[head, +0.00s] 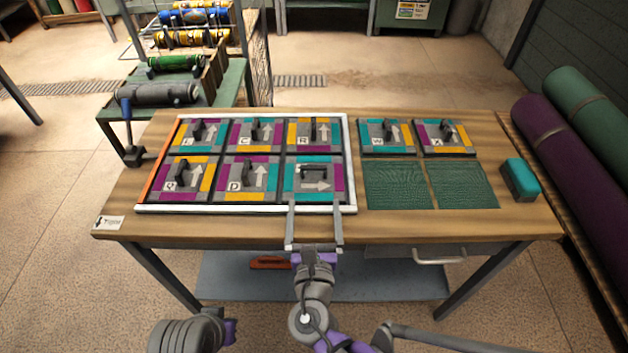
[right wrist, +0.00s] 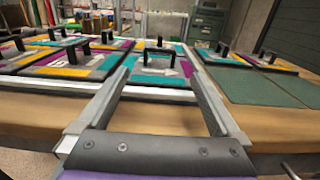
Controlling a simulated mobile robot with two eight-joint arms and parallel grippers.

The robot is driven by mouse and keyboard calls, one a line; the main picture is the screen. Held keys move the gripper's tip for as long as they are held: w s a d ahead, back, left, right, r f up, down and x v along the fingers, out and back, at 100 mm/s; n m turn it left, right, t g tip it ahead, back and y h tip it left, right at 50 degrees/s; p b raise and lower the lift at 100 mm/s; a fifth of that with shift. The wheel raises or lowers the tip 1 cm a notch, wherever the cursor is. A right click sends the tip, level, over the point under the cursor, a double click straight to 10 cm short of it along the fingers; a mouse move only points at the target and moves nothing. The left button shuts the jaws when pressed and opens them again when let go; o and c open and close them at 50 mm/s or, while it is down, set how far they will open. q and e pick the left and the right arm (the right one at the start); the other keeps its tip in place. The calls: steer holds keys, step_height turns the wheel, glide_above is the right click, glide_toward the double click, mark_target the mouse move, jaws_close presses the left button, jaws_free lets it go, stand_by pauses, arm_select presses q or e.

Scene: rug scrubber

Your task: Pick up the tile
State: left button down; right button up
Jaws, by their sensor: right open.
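My right gripper (head: 315,208) is open and empty at the table's front edge. Its fingers point at the nearest tile in the white-framed tray (head: 245,209), a teal, purple and grey tile (head: 337,183) with a black handle and an arrow pointing right. In the right wrist view this tile (right wrist: 183,67) stands between and beyond the open fingers (right wrist: 150,92). Several other handled tiles fill the tray, lettered L, C, R and D among others. Tile W (head: 370,130) and tile X (head: 465,139) lie right of the tray. My left gripper is not visible.
Two bare green pads (head: 397,186) (head: 462,186) lie in front of tiles W and X. A teal block (head: 520,180) sits at the table's right end. A rack of rollers (head: 180,65) stands at the back left.

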mark_target(314, 207)
steer(key=w, duration=0.5)
steer(key=w+b, duration=0.1)
steer(key=w, duration=0.3)
steer(key=shift+w+r+b, duration=0.25)
steer(key=shift+b, duration=0.05)
jaws_close()
